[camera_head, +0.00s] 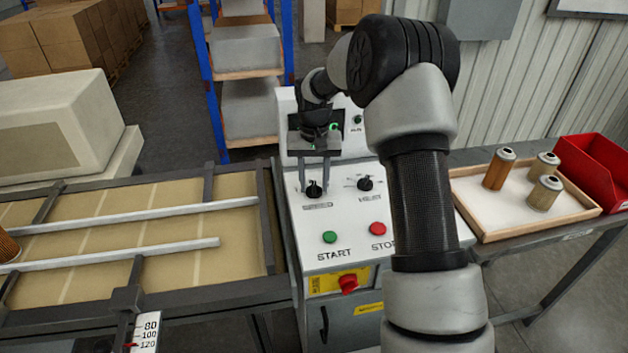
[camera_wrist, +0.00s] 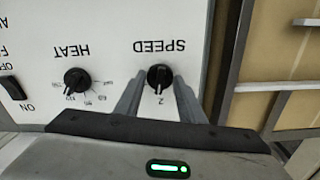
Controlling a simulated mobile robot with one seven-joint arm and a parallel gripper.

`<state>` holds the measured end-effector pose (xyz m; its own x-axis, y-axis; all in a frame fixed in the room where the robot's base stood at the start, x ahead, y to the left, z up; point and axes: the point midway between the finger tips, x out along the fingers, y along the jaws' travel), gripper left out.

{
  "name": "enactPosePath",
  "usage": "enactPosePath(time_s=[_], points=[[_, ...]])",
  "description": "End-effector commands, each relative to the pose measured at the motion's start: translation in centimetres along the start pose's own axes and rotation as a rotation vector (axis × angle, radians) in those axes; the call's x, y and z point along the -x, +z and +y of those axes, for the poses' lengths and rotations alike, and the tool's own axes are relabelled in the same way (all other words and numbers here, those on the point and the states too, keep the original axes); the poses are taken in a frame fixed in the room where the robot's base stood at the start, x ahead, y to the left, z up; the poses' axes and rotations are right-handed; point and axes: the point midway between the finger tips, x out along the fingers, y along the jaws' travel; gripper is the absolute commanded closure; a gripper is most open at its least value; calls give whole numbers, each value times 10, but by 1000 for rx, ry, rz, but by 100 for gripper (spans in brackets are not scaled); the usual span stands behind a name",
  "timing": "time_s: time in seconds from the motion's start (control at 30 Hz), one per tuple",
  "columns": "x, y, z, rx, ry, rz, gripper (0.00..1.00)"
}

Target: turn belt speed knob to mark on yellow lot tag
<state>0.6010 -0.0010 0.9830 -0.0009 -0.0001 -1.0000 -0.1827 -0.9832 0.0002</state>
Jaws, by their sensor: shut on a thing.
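The belt speed knob (camera_head: 314,189) is black and sits on the white sloping control panel, at its left. In the wrist view the speed knob (camera_wrist: 159,77) is upside down beside the word SPEED, with a 2 near its lower side. Most of its scale is hidden or unreadable, so its exact setting is unclear. My gripper (camera_head: 314,183) points down, with one finger on each side of the knob, shut on it. Yellow labels are on the cabinet front, one around a red switch (camera_head: 347,283); I cannot make out a lot tag or its mark.
A second knob, HEAT (camera_wrist: 76,80), is close beside the speed knob. Green START (camera_head: 330,237) and red STOP (camera_head: 377,228) buttons sit in front. The conveyor (camera_head: 150,235) is at left; a tray (camera_head: 487,237) with filter cartridges and a red bin (camera_head: 600,168) are at right.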

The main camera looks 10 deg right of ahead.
Motion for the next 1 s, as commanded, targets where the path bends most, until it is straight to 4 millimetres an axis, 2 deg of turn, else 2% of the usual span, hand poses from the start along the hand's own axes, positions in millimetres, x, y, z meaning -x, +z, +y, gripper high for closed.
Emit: enactPosePath(time_s=[0.4, 0.9, 0.93, 1.0], points=[[2, -1, 0, 167, -1, 4, 87], [2, -1, 0, 185, -1, 5, 87], [2, -1, 0, 185, -1, 5, 63], [2, -1, 0, 185, -1, 4, 51]])
